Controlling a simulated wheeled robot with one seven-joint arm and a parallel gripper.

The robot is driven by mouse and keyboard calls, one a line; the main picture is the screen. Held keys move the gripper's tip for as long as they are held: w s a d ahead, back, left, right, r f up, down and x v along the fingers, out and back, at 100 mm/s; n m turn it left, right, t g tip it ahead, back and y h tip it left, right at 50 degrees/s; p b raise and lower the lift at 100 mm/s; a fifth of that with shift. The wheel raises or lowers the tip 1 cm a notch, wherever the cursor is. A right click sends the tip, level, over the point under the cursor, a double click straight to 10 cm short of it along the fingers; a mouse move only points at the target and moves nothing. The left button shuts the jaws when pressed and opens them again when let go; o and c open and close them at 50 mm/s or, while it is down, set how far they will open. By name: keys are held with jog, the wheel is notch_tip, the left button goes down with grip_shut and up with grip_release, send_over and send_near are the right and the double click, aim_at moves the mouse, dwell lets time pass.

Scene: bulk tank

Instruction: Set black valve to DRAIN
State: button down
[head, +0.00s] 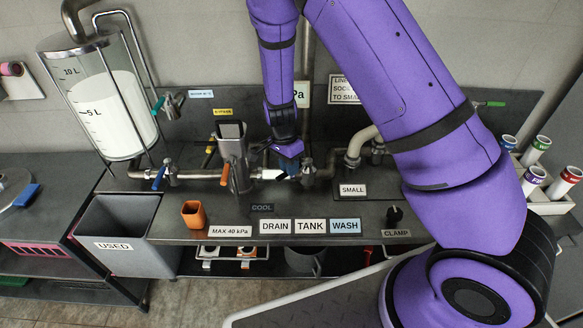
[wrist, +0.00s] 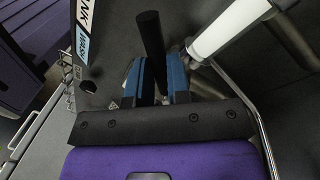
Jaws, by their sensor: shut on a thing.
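My gripper (head: 290,166) is at the pipe on the bench, just right of the white pipe piece. In the wrist view its two blue fingers (wrist: 158,85) are shut around the black valve's lever (wrist: 150,38), which sticks out beyond the fingertips. In the head view the lever is hidden behind my gripper. The labels DRAIN (head: 275,226), TANK (head: 310,226) and WASH (head: 345,226) sit in a row on the bench front. Which label the lever points at cannot be told.
An orange-handled valve (head: 225,174) and a blue-handled valve (head: 159,177) stand left on the same pipe. A black CLAMP knob (head: 394,216) is at right.

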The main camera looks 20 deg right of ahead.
jog(key=shift+w, duration=0.15)
dwell(0.3)
jog(key=c, duration=1.1)
grip_release()
jog(key=shift+r, duration=0.1)
jog(key=r, duration=0.3)
jog(key=w+r, duration=0.1)
jog(key=r, duration=0.3)
jog(key=w+r, duration=0.1)
jog(key=r, duration=0.2)
jog(key=shift+a+r, duration=0.25)
jog(key=shift+a, duration=0.15)
